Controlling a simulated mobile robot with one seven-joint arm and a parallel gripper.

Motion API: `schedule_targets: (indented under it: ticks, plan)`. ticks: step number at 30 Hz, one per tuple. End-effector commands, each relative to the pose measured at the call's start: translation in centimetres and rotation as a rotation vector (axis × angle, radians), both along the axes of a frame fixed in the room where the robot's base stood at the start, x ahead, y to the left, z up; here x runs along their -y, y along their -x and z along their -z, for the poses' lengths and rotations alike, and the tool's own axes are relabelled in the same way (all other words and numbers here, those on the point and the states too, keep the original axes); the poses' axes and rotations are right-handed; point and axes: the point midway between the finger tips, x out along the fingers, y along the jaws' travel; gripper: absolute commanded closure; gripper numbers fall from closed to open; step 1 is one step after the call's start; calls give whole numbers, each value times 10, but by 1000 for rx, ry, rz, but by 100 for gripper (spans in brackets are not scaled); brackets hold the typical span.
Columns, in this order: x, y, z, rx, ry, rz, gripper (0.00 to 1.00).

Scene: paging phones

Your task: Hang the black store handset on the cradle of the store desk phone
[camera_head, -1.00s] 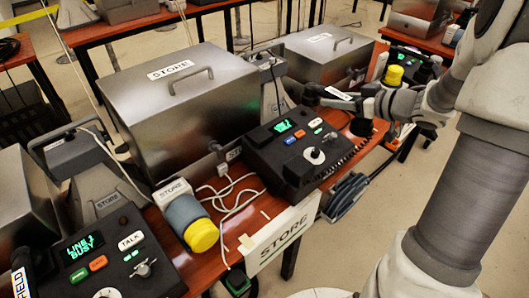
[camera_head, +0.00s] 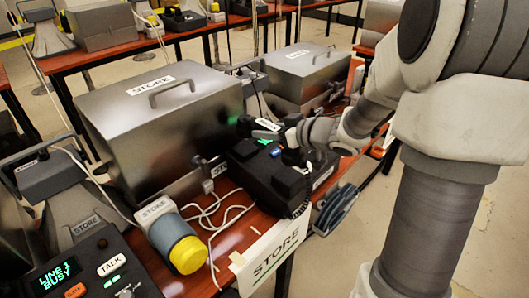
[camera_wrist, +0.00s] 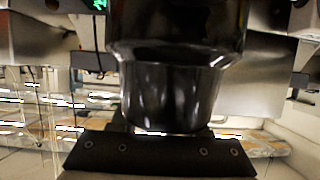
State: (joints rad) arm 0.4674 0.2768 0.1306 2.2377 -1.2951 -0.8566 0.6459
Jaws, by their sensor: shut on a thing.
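The store desk phone (camera_head: 262,183) is a black box on the red-brown table, in front of the steel STORE case. My gripper (camera_head: 288,142) is above its back part and is shut on the black store handset (camera_head: 246,124). The handset has a white label and is held over the phone's rear edge. In the wrist view the handset (camera_wrist: 175,85) is a glossy black shape close to the camera, above a dark gripper part. The gripper and handset hide most of the phone's display and buttons. I cannot make out the cradle or whether the handset touches it.
The large steel STORE case (camera_head: 160,130) stands close behind and left of the phone. A yellow-capped grey cylinder (camera_head: 178,243) and loose white cables (camera_head: 212,222) lie to the left. A STORE sign (camera_head: 273,254) hangs at the front edge. A blue-grey object (camera_head: 336,207) is at right.

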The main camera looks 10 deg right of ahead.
Motion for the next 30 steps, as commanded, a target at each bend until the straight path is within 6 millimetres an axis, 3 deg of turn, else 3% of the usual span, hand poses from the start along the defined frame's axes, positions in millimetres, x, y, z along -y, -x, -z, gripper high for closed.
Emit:
schedule_targets:
  ticks: [5,14,26,27,30]
  plan:
    - [-8,-1,8,-1,-1,0,100]
    - [-8,-1,45,0,-1,0,100]
    - [-7,-1,47,1,-1,0,100]
    - [-7,-1,47,-1,1,0,50]
    - [-7,-1,47,-1,1,0,32]
